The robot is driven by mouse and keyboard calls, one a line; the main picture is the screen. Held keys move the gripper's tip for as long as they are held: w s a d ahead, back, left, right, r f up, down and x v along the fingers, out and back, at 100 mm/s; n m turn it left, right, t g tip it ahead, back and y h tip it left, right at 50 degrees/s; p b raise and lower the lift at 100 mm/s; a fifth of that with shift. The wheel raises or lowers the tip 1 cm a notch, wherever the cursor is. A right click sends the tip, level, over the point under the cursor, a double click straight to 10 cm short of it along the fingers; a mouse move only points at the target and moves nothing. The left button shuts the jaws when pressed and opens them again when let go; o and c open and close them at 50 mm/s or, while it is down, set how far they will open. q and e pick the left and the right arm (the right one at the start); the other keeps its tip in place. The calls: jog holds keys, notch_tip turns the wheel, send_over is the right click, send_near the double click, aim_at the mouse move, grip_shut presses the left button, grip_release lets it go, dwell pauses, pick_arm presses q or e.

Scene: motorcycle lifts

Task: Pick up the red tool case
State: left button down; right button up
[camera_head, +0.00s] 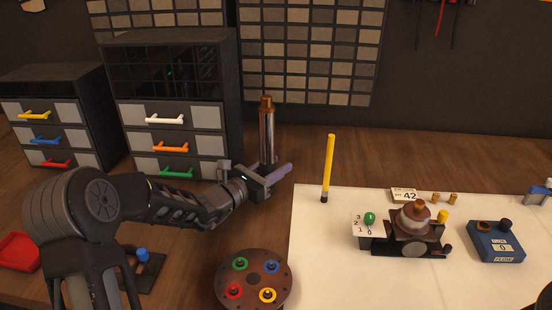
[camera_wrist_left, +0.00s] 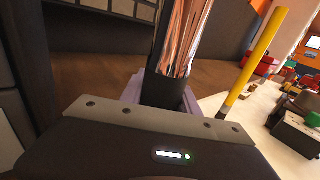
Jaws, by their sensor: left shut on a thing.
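My left gripper (camera_head: 277,174) is at the middle of the head view, shut on an upright shiny metal cylinder (camera_head: 267,132) with a copper-coloured top. In the left wrist view the cylinder (camera_wrist_left: 182,45) stands between the fingers, its lower part dark. A red open-looking object (camera_head: 18,251) lies at the left edge of the head view, partly cut off; I cannot tell whether it is the red tool case. Red box-like things (camera_wrist_left: 266,66) show small at the right of the left wrist view. My right gripper is not in view.
Drawer cabinets (camera_head: 172,90) stand behind my left arm. A yellow rod (camera_head: 328,167) stands upright at the left of a white mat (camera_head: 325,260). A dark round disc (camera_head: 253,282) with coloured rings, a dial fixture (camera_head: 412,235) and a blue box (camera_head: 495,242) are nearby.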

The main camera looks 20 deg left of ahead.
aim_at(262, 175)
pick_arm(q)
jog(key=shift+r, duration=0.25)
jog(key=shift+f, duration=0.1)
jog(key=c, duration=0.9)
grip_release()
jog(key=shift+f, duration=0.2)
jog(key=shift+r, duration=0.1)
jog(key=shift+b+v, duration=0.7)
jog(key=shift+v, duration=3.1)
